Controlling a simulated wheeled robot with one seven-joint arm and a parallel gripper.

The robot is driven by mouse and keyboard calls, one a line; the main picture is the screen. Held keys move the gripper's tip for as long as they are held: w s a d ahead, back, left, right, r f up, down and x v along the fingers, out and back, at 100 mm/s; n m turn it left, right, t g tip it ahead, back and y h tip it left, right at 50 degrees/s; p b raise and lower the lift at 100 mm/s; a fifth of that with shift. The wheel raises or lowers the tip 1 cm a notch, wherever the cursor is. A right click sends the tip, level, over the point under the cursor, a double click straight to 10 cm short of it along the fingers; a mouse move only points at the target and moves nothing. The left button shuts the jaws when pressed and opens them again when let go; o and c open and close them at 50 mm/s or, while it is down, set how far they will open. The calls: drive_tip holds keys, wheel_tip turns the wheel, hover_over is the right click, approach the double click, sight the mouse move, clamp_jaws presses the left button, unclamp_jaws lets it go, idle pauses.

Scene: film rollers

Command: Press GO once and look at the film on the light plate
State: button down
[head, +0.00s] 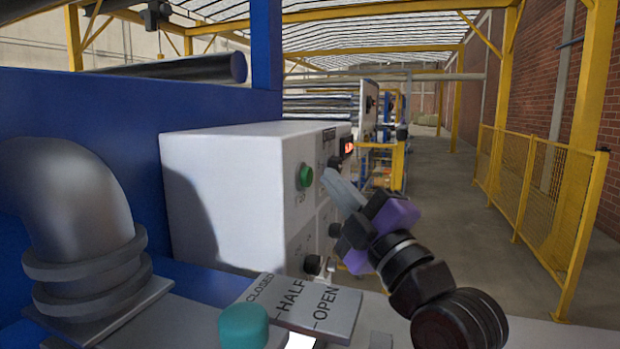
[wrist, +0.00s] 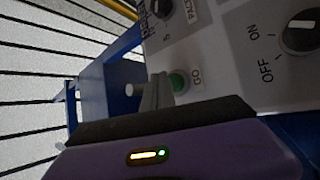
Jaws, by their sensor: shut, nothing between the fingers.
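The green GO button (head: 305,177) is on the front panel of a white control box (head: 230,185). It also shows in the wrist view (wrist: 179,83) beside its GO label. My gripper (head: 333,180) is shut and empty, with its fingertips just right of the button in the head view. In the wrist view the fingertips (wrist: 157,82) are right beside the button, and whether they touch it I cannot tell. A bright white patch (head: 300,341) shows at the bottom edge of the head view; I cannot tell if it is the light plate. I cannot make out the film.
A black ON/OFF knob (wrist: 302,32) and a PACE dial (wrist: 160,8) are near the button. A teal knob (head: 243,326) stands by a CLOSED/HALF/OPEN plate (head: 315,303). A grey bent pipe (head: 75,225) is at left. A yellow fence (head: 530,185) borders the clear floor at right.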

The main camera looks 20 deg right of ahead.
drive_tip(key=s+d, duration=0.1)
drive_tip(key=s+d+b, duration=0.1)
drive_tip(key=s+d, duration=0.1)
drive_tip(key=shift+s+d+b, duration=0.2)
drive_tip(key=shift+d+b, duration=0.05)
drive_tip(key=shift+b, duration=0.05)
idle(0.8)
drive_tip(key=s+f+m+h, duration=0.4)
drive_tip(key=s+f+m, duration=0.2)
drive_tip(key=f+m, duration=0.4)
drive_tip(key=s+f+m+h, duration=0.3)
drive_tip(key=s+f+m, duration=0.4)
drive_tip(key=f, duration=0.4)
drive_tip(key=s+a+f+g+y, duration=0.2)
drive_tip(key=s+a+f+g, duration=0.1)
drive_tip(key=s+f, duration=0.7)
drive_tip(key=s+a+f+n+g+y, duration=0.1)
drive_tip(key=s+a+f+g, duration=0.3)
drive_tip(key=s+f, duration=0.6)
drive_tip(key=s+g+y, duration=0.1)
drive_tip(key=s, duration=0.4)
drive_tip(key=shift+a+f, duration=0.15)
drive_tip(key=shift+f, duration=0.25)
